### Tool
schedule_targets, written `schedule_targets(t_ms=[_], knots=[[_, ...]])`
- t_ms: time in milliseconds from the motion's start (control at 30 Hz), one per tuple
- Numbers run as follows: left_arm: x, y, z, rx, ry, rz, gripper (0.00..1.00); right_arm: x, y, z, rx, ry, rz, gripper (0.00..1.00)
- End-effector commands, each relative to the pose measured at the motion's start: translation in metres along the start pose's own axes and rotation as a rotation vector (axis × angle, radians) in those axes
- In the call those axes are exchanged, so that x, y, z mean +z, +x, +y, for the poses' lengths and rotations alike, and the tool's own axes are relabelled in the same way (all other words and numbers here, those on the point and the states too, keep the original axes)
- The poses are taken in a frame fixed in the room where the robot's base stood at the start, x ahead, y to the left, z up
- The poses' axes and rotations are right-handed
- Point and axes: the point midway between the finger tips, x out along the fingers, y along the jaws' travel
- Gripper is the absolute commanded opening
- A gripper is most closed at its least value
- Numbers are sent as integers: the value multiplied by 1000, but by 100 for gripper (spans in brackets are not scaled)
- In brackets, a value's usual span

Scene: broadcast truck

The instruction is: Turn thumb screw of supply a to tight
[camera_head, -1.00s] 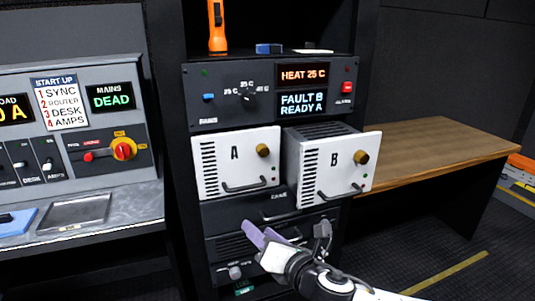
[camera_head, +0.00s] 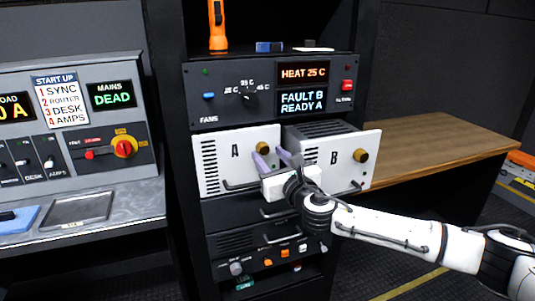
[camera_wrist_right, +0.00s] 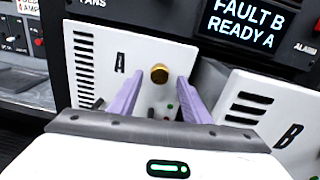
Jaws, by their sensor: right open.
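Supply A (camera_head: 224,166) is a white-fronted module in the rack, with a brass thumb screw (camera_head: 263,148) at its upper right. The thumb screw also shows in the right wrist view (camera_wrist_right: 159,74), just beyond and between the fingertips. My right gripper (camera_head: 272,160) is open in front of supply A, its two purple fingers pointing at the screw; in the right wrist view (camera_wrist_right: 158,90) nothing is between the fingers. I cannot tell whether they touch the screw. The gripper covers part of supply A's lower right and its handle. My left gripper is not in view.
Supply B (camera_head: 335,163), right of A, sticks out further from the rack and has its own brass knob (camera_head: 361,156). Above is a panel with a display (camera_head: 302,102) reading FAULT B, READY A. A wooden bench (camera_head: 440,145) is at the right.

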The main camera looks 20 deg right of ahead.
Motion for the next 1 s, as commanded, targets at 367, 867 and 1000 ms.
schedule_targets(t_ms=[367,867,1000], knots=[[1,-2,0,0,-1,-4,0,0,16,0,0,1,1,43],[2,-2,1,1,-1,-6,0,0,16,0,0,3,1,2],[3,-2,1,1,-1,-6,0,-1,16,0,0,24,1,2]])
